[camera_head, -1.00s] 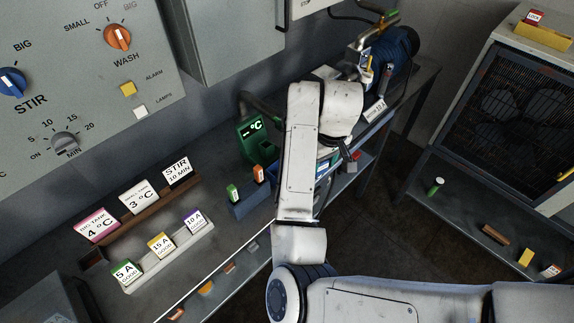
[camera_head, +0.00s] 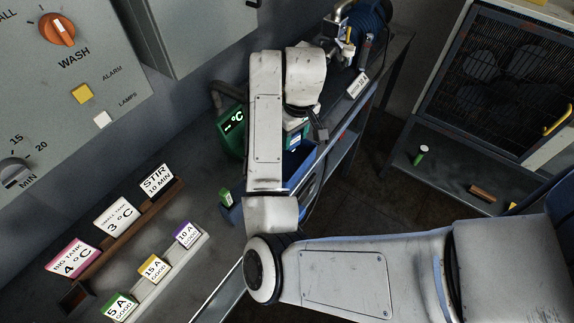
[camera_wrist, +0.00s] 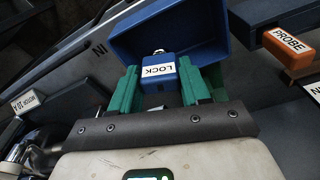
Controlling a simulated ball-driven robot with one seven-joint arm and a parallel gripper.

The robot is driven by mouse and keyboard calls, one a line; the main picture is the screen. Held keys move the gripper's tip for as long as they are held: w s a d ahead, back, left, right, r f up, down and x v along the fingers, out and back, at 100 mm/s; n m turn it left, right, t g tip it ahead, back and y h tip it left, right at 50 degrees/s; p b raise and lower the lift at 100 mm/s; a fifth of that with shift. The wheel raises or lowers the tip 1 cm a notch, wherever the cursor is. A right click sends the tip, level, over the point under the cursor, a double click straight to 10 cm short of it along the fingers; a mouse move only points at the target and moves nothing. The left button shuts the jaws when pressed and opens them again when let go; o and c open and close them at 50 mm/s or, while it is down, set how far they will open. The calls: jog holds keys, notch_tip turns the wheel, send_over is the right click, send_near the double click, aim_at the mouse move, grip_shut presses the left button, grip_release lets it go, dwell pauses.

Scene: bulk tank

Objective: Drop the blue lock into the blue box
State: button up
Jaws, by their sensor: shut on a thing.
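The blue lock (camera_wrist: 158,72), with a white LOCK label, is gripped between the green fingers of my gripper (camera_wrist: 160,88) in the wrist view. The blue box (camera_wrist: 236,28) is open and lies just beyond the lock, which shows against its inside. In the head view the blue box (camera_head: 299,166) stands on the bench, partly behind my arm. My gripper (camera_head: 296,133) and the lock (camera_head: 295,141) show small above it there. I cannot tell how high the lock is over the box.
An orange PROBE block (camera_wrist: 288,47) sits right of the box in the wrist view. A green temperature display (camera_head: 233,124) stands left of my arm. Labelled cards (camera_head: 152,268) line the bench at lower left. A hose reel (camera_head: 368,22) is at the bench's far end.

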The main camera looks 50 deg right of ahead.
jog(key=shift+f+b, duration=1.2)
jog(key=shift+f, duration=0.25)
jog(key=o, duration=1.2)
jog(key=r+p, duration=0.1)
jog(key=r, duration=0.2)
jog(key=s+r+p, duration=0.1)
jog(key=r, duration=0.3)
jog(key=r+p, duration=0.2)
jog(key=r, duration=0.1)
jog(key=shift+s+a+r, duration=0.15)
jog(key=shift+s+r, duration=0.05)
jog(key=shift+r, duration=0.2)
